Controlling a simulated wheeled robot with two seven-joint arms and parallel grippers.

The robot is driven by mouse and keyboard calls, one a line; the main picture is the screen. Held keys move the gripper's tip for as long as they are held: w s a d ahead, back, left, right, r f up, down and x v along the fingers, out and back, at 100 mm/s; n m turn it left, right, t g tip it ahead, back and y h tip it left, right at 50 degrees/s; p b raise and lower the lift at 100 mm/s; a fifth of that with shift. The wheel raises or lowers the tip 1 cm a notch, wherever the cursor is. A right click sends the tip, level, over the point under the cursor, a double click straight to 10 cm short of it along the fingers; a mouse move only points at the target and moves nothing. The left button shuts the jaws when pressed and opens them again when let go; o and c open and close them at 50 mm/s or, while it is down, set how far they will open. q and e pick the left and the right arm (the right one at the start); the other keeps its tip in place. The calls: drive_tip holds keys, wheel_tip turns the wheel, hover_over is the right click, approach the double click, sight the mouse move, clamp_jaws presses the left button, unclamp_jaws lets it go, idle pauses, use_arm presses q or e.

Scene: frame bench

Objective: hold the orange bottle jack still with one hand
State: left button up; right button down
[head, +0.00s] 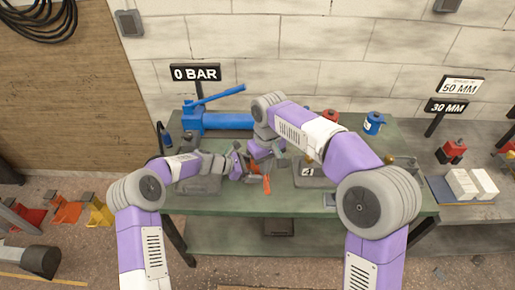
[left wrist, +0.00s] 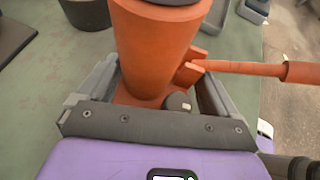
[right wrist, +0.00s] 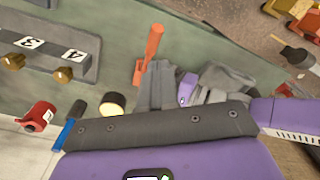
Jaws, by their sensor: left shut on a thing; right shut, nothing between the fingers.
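The orange bottle jack (left wrist: 155,50) stands upright on the green bench in the left wrist view. Its lever handle (left wrist: 250,68) sticks out to the right. My left gripper (left wrist: 155,82) is shut on the jack low down, one finger on each side. In the head view the handle (head: 267,184) shows in front of my grippers, and much of the jack is hidden. My left gripper (head: 240,165) is beside it. My right gripper (head: 280,158) is shut and empty close by. In the right wrist view the orange handle (right wrist: 152,45) lies just beyond my right gripper's fingertips (right wrist: 160,68).
A blue pump (head: 225,121) with a raised lever stands at the back left under a "0 BAR" sign (head: 196,73). A numbered rack with brass knobs (right wrist: 50,62) sits on the bench. Red (head: 330,116) and blue (head: 373,124) cylinders stand behind. The bench's front strip (head: 230,204) is clear.

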sight(267, 185)
drive_tip(key=shift+w+d+f, duration=0.1)
drive_tip(key=shift+d+f, duration=0.05)
drive_tip(key=shift+f, duration=1.2)
drive_tip(key=shift+w+d+f, duration=0.1)
drive_tip(key=shift+d+f, duration=0.05)
drive_tip(key=shift+f, duration=1.2)
idle(0.4)
wheel_tip(267, 185, down, 7)
drive_tip(key=shift+r, duration=2.2)
drive_tip(key=shift+f, duration=0.1)
idle(0.4)
drive_tip(key=shift+s, duration=0.1)
idle(0.5)
